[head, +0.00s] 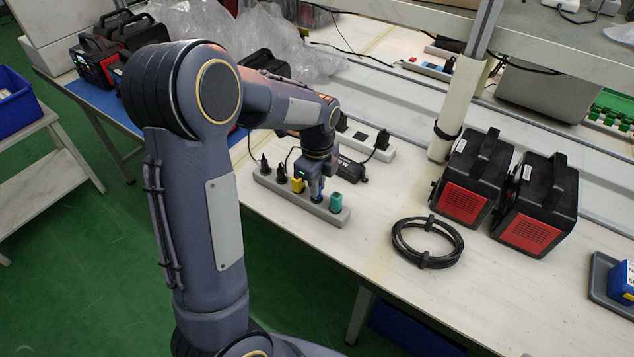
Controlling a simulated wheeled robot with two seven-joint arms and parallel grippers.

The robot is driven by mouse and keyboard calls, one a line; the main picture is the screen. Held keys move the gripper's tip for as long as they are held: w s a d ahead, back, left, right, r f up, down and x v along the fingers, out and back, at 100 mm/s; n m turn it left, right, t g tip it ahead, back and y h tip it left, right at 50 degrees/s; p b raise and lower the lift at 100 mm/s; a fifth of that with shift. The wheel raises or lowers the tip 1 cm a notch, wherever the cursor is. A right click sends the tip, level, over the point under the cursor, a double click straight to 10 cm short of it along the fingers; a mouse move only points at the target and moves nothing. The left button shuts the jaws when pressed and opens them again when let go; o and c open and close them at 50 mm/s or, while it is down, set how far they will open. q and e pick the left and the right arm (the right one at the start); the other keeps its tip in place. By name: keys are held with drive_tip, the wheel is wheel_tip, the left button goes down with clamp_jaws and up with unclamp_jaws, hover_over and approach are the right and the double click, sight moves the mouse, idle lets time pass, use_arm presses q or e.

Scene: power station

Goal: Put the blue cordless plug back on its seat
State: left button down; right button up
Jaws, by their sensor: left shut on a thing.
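A grey power strip (318,210) lies along the front edge of the table. My left gripper (314,187) points down over it and is shut on the blue cordless plug (317,191). The plug is between a yellow plug (298,184) and a teal plug (336,201). It is close over the strip or touching it; I cannot tell if it sits in a socket. The fingers and wrist hide part of the plug. My right gripper is not in view.
A coiled black cable (427,242) and two black-red power units (537,205) stand to the right. Another white strip (372,146) and a black adapter (351,168) lie behind. Bare table lies right of the teal plug.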

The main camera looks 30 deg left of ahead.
use_arm(q)
drive_tip(key=c, duration=1.3)
unclamp_jaws()
drive_tip(key=shift+c, duration=0.2)
wheel_tip(320, 180, up, 8)
drive_tip(key=shift+f, duration=0.15)
drive_tip(key=shift+s+r+p, duration=0.15)
drive_tip(key=shift+r+p, duration=0.05)
drive_tip(key=shift+p, duration=0.1)
drive_tip(key=s+d+r+n+t+h+p, duration=0.1)
drive_tip(key=s+d+r+n+t, duration=0.1)
drive_tip(key=s+n, duration=0.5)
drive_tip(key=s+d+r+n+t+h+p, duration=0.1)
drive_tip(key=s+d+n, duration=0.1)
drive_tip(key=s+n, duration=0.4)
drive_tip(key=s+d+r+n+t+h+p, duration=0.1)
drive_tip(key=s+d+r+n+t, duration=0.1)
drive_tip(key=s+n, duration=0.5)
drive_tip(key=shift+s+d+r+n+t+h, duration=0.35)
drive_tip(key=shift+s+d, duration=0.25)
drive_tip(key=shift+s, duration=0.3)
